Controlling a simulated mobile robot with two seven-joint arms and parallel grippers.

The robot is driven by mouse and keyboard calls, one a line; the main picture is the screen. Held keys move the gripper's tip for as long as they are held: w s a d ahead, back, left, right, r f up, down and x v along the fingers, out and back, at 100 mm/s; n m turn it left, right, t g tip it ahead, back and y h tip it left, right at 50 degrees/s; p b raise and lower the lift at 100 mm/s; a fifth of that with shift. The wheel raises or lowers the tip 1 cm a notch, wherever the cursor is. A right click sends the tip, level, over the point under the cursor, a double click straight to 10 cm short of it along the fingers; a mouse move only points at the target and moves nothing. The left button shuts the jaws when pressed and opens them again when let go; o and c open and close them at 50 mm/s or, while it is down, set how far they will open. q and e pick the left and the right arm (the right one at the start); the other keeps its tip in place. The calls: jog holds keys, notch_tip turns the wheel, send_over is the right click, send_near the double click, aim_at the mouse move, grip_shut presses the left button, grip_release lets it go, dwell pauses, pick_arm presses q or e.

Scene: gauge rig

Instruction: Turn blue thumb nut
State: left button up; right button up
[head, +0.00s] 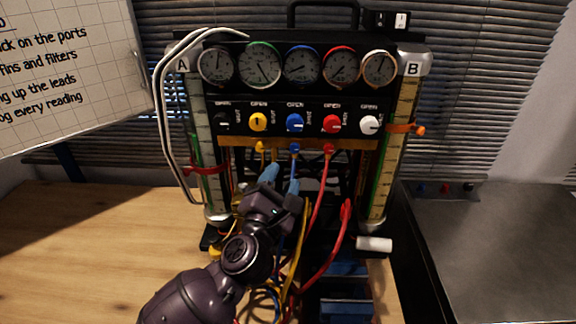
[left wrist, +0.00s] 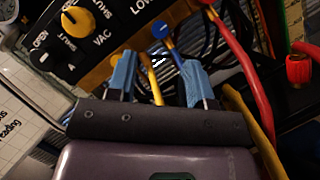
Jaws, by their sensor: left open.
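The blue thumb nut (head: 294,148) is in the row of coloured nuts under the gauge panel, with a blue lead running down from it. It also shows in the left wrist view (left wrist: 160,32), ahead of and between the fingertips. My left gripper (head: 281,181) is open, its light blue fingers pointing up at the row from just below. In the left wrist view the gap between my fingers (left wrist: 157,64) holds no nut; a yellow lead passes behind it. My right gripper is not in view.
A yellow nut (head: 260,147) and a red nut (head: 328,148) flank the blue one. Above are a blue knob (head: 295,123) and several gauges. A red lead (head: 318,200) and other loose leads hang close by my gripper. Free wooden table (head: 90,245) lies left.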

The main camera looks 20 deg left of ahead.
pick_arm(q)
jog(key=shift+v, duration=1.85)
jog(key=s+a+f+m+g, duration=0.3)
jog(key=s+f+m, duration=0.2)
jog(key=f+m, duration=0.4)
jog(key=s+a+f+m+g+b, duration=0.1)
jog(key=s+a+f+m+g, duration=0.2)
jog(key=f+m, duration=0.6)
jog(key=s+a+f+m+g, duration=0.3)
jog(key=s+f+m, duration=0.5)
jog(key=f, duration=0.5)
jog(key=shift+a+f+m+g+b, duration=0.1)
jog(key=shift+a+m+g+b, duration=0.25)
jog(key=shift+a+m, duration=0.35)
jog(key=shift+d, duration=0.1)
